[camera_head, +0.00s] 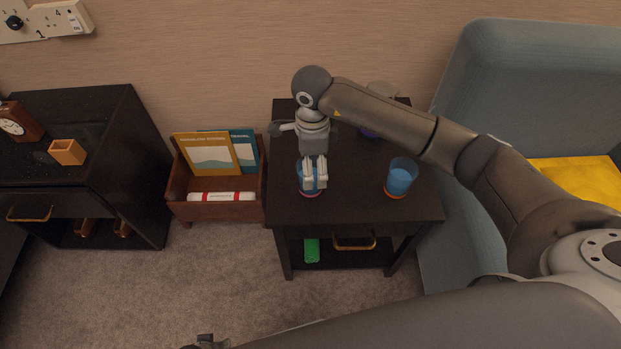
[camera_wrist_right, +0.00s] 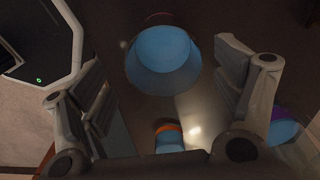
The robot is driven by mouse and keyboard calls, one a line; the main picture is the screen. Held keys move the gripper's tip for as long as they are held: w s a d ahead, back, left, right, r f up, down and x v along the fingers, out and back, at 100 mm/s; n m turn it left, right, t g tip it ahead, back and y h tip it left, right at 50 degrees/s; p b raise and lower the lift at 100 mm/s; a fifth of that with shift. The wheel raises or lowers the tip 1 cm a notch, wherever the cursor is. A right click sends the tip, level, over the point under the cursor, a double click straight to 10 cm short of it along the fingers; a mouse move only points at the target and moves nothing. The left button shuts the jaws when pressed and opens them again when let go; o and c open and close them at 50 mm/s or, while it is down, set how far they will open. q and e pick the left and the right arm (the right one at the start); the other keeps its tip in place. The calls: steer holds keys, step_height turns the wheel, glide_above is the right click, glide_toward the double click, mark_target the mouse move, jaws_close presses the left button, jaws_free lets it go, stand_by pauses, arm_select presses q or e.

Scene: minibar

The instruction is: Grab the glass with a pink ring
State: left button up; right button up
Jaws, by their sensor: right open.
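The glass with a pink ring (camera_head: 301,180) stands on the dark side table (camera_head: 350,215), partly hidden by my right gripper (camera_head: 314,174). It is blue, with the pink ring at its base. In the right wrist view the glass (camera_wrist_right: 162,62) lies between and ahead of the open fingers of the right gripper (camera_wrist_right: 160,75), with a gap on both sides. The fingers hold nothing. At the bottom edge of the head view, a small cut-off piece of my left gripper (camera_head: 206,342) shows; its jaw state is unclear.
A blue glass with an orange ring (camera_head: 401,177) stands to the right on the table. A glass with a purple ring (camera_wrist_right: 282,128) is partly hidden behind my right arm in the head view. A book box (camera_head: 218,209) stands left of the table, a sofa (camera_head: 500,75) right.

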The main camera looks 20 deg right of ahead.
steer(key=f, duration=0.5)
steer(key=shift+w+a+f, duration=0.15)
steer(key=shift+w+f, duration=0.05)
steer(key=shift+w, duration=0.05)
steer(key=shift+f, duration=0.2)
steer(key=c, duration=1.3)
arm_select(q)
steer(key=shift+w+r, duration=0.45)
steer(key=shift+r, duration=0.25)
arm_select(e)
steer(key=shift+r, duration=0.1)
steer(key=shift+c, duration=0.3)
steer(key=shift+r, duration=0.1)
